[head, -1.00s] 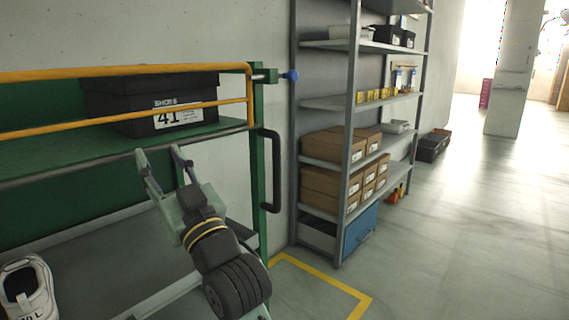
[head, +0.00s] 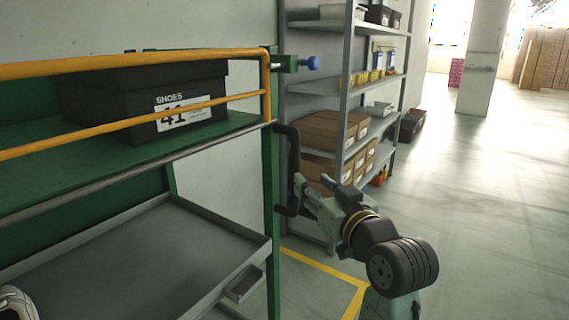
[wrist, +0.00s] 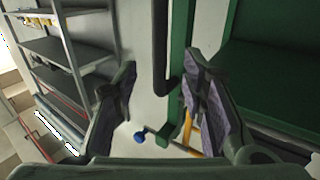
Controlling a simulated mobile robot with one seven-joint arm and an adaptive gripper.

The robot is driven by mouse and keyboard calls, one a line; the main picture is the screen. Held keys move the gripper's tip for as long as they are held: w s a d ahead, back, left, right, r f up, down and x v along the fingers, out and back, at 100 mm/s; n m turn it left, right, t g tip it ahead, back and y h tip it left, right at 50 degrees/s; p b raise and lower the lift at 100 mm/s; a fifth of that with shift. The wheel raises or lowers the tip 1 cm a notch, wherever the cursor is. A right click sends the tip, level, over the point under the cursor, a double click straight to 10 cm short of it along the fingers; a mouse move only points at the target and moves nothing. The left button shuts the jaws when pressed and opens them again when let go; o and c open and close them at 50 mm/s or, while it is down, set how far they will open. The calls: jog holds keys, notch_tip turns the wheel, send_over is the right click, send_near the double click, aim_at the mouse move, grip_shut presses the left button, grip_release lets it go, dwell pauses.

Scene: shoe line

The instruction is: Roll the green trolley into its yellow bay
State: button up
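The green trolley (head: 271,215) stands at the left in the head view, with a yellow rail on top and a black upright handle (head: 288,160) on its right end post. The handle also shows in the wrist view (wrist: 160,45). My gripper (head: 298,190) is at the lower part of the handle. In the wrist view its two fingers (wrist: 160,65) are apart, one on each side of the handle. I cannot tell whether either finger touches it. The yellow bay line (head: 318,266) shows on the floor right of the trolley; the rest of the bay is hidden.
A black shoe box (head: 140,100) marked 41 sits on the trolley's upper shelf, above a grey tray (head: 235,232). A white shoe (head: 14,306) is at the lower left. A grey rack (head: 344,100) with cartons stands behind the bay line. The floor at right is clear.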

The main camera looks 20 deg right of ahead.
aim_at(297, 169)
jog(key=w, duration=0.3)
jog(key=w+p, duration=0.1)
jog(key=w, duration=0.6)
jog(key=shift+w+a+p, duration=0.1)
jog(key=shift+a+p, duration=0.25)
jog(key=shift+p, duration=0.05)
jog(key=shift+c, duration=0.2)
grip_shut()
